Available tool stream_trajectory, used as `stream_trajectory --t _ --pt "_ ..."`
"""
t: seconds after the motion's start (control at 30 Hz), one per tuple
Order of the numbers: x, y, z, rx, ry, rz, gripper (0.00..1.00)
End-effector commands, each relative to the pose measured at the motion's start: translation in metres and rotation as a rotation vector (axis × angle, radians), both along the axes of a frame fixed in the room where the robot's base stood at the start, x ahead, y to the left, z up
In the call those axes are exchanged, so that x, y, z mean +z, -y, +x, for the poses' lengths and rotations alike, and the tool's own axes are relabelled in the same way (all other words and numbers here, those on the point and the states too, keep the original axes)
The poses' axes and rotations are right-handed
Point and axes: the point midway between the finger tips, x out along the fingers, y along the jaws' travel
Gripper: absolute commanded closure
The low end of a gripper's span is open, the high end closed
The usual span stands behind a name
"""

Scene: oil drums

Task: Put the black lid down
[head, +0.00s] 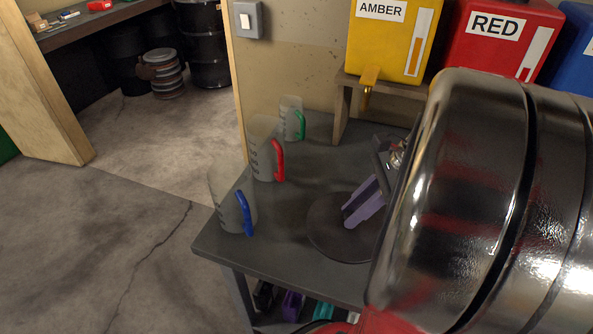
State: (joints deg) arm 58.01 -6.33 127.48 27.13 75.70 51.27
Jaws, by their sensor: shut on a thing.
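The black lid (326,240) is a flat, round, dark disc at the front right part of the dark grey table (225,246). It looks level and close over the tabletop; I cannot tell whether it touches it. My gripper (352,219), with purple fingers, comes in from the right and is shut on the lid at its middle. The part of the lid that the fingers grip is hidden by the fingers.
Clear jugs with blue (232,213), red (262,158) and green (291,119) handles stand along the table's left side. Behind are a yellow AMBER container (390,45) and a red RED container (500,50) on a shelf. The right side is blocked close up.

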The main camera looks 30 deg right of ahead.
Motion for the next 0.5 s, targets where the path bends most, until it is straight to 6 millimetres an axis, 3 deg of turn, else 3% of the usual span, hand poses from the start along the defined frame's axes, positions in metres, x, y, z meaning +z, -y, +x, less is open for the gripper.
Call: stream_trajectory --t 0.2,0.5 --pt "-0.032 0.0 0.0 -0.002 -0.001 0.003 1.0" --pt "-0.037 0.0 0.0 -0.001 0.0 0.0 1.0"
